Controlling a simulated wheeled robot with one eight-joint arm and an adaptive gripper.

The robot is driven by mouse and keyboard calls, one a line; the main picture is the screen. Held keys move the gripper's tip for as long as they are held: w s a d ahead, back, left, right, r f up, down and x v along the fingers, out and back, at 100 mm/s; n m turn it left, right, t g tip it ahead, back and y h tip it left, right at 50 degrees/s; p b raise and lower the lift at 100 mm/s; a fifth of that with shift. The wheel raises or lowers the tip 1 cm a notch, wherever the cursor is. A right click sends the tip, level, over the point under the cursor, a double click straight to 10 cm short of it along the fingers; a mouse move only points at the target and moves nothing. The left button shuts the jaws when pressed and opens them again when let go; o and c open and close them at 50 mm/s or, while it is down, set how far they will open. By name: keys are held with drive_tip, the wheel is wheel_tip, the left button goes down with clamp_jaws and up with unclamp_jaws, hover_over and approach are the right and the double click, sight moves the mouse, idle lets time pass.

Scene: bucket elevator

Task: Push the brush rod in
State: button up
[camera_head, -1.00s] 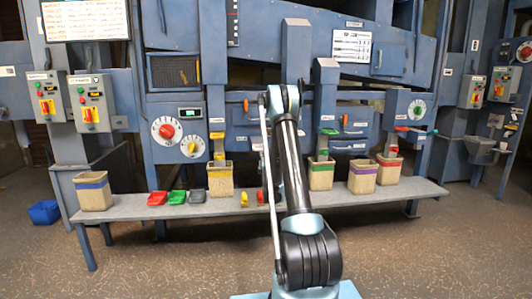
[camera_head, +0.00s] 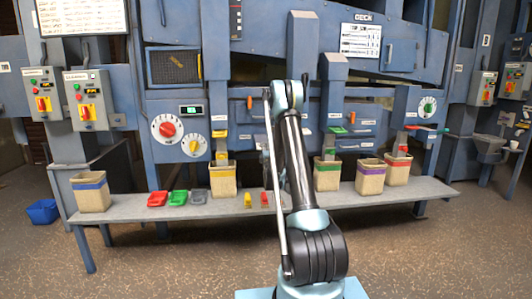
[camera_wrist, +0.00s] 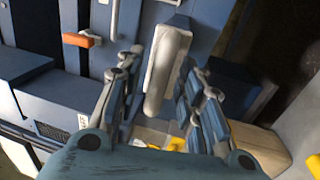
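Orange handles stick out of the machine front in the head view, one left of my arm (camera_head: 249,103) and one right of it (camera_head: 352,118). I cannot tell for sure which is the brush rod. In the wrist view, an orange handle (camera_wrist: 77,39) shows at upper left, outside my fingers. My gripper (camera_wrist: 160,100) is open, its two fingers apart. A pale grey, rounded bar (camera_wrist: 166,62) shows between the fingers; I cannot tell whether they touch it. In the head view, my arm mostly hides the gripper.
A long grey bench (camera_head: 130,209) runs before the blue machine. It holds several bins, including a yellow-banded one (camera_head: 223,182) and a green-banded one (camera_head: 327,177), and red, green and grey scoops. The speckled floor in front is open.

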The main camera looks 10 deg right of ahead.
sight(262, 139)
drive_tip(key=shift+d, duration=0.15)
clamp_jaws()
drive_tip(key=w, duration=2.2)
drive_tip(key=shift+w+d, duration=0.15)
drive_tip(key=shift+d, duration=0.05)
unclamp_jaws()
drive_tip(key=shift+f, duration=0.1)
drive_tip(key=shift+a, duration=0.1)
drive_tip(key=shift+s, duration=0.25)
drive_tip(key=s, duration=0.3)
drive_tip(key=s+f, duration=0.1)
drive_tip(key=s, duration=0.3)
drive_tip(key=s+f, duration=0.1)
drive_tip(key=s, duration=0.3)
drive_tip(key=shift+s, duration=0.1)
